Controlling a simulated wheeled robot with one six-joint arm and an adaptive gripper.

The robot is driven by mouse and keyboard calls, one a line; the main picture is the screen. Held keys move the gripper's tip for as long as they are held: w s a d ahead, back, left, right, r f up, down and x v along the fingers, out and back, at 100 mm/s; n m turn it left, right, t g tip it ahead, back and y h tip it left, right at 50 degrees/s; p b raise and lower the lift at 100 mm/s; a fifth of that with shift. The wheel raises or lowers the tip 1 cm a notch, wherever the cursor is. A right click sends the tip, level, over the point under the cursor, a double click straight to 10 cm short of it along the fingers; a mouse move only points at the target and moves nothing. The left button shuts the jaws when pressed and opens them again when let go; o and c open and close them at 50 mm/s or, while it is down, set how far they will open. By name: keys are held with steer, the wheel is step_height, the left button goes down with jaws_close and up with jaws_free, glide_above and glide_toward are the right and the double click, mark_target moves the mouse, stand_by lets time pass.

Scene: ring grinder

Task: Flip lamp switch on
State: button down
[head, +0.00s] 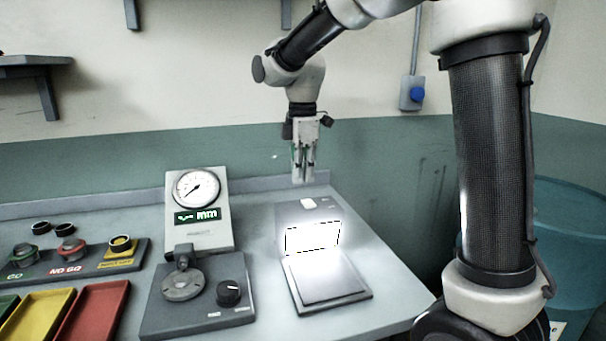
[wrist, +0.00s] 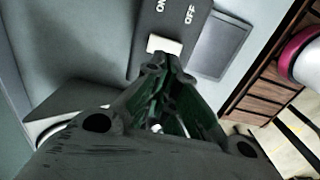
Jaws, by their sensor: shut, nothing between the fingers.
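The lamp (head: 326,276) is a grey unit on the bench with a brightly glowing white panel (head: 312,237). Its white switch (head: 308,203) sits on the dark top behind the panel. In the wrist view the switch (wrist: 164,45) is a white block below the ON and OFF markings, just ahead of my fingertips. My gripper (head: 304,180) is shut and empty, pointing down above the switch. The fingertips (wrist: 165,65) look very close to the switch; I cannot tell whether they touch it.
A dial gauge (head: 197,188) on a stand with a knob (head: 228,292) is left of the lamp. Red (head: 95,310) and yellow (head: 38,314) trays and a ring holder (head: 120,262) lie farther left. A teal bin (head: 580,230) stands at right. Bench right of the lamp is clear.

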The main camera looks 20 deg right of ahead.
step_height(320, 180, up, 12)
stand_by(0.4)
step_height(320, 180, down, 6)
steer(key=s+d+r+m, duration=0.1)
steer(key=s+d+m, duration=0.15)
steer(key=m, duration=0.55)
steer(key=s+d+f+m+t, duration=0.2)
steer(key=s+d+m, duration=0.3)
steer(key=s, duration=0.6)
steer(key=s+d+f+m+t, duration=0.2)
steer(key=s+d+m, duration=0.3)
steer(key=s+d, duration=0.3)
steer(key=shift+s+d+f, duration=0.4)
steer(key=shift+s+f, duration=0.45)
steer(key=shift+s, duration=0.9)
steer(key=shift+a, duration=0.1)
